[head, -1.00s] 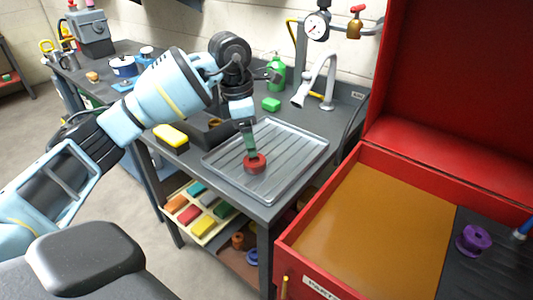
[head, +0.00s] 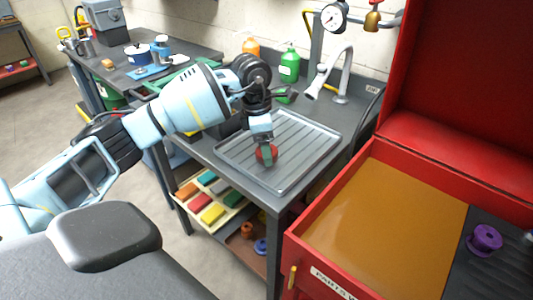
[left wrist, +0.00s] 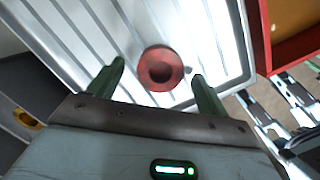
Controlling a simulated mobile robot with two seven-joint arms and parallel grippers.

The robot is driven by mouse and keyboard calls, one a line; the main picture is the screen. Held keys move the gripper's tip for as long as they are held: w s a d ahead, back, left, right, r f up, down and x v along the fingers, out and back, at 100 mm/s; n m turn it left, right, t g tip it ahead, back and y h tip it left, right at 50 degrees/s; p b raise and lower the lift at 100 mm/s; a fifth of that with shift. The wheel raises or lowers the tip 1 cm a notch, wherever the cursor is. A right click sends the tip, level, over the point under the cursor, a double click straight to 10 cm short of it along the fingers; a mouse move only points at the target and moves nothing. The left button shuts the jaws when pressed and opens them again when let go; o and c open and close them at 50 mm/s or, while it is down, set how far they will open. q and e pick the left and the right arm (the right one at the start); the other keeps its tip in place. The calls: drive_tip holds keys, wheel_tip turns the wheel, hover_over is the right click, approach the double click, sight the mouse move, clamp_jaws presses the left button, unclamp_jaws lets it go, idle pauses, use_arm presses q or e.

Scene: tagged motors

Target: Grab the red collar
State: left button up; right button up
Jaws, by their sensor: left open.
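The red collar (head: 266,153) is a short ring with a central hole. It sits on the grey ribbed drain tray (head: 315,150) on the bench. In the left wrist view the collar (left wrist: 161,69) lies just ahead of and between the two green fingers. My left gripper (head: 264,148) is open and low over the tray, with its fingers partly covering the collar in the head view. The fingers of the left gripper (left wrist: 158,77) stand apart with a gap on either side of the collar. My right gripper is not in view.
A red open box (head: 330,205) with a tan floor stands right of the tray; a purple flanged part (head: 484,240) sits on its dark section. A tap (head: 335,75) and green bottle (head: 289,66) stand behind the tray. Coloured blocks (head: 212,214) fill a shelf below.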

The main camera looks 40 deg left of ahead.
use_arm(q)
drive_tip(key=shift+f, duration=0.5)
drive_tip(key=c, duration=1.3)
drive_tip(key=shift+r, duration=0.1)
drive_tip(key=shift+w+r, duration=0.1)
drive_tip(key=shift+r, duration=0.35)
wheel_tip(320, 180, up, 2)
drive_tip(key=shift+r, duration=0.1)
drive_tip(key=s+d, duration=0.2)
drive_tip(key=s, duration=0.3)
drive_tip(key=s+d+r, duration=0.1)
drive_tip(key=s, duration=0.4)
drive_tip(key=s+d+b, duration=0.1)
drive_tip(key=s+d, duration=0.1)
drive_tip(key=s, duration=0.3)
drive_tip(key=shift+s+d+r, duration=0.1)
drive_tip(key=shift+d+r, duration=0.2)
drive_tip(key=shift+r, duration=0.05)
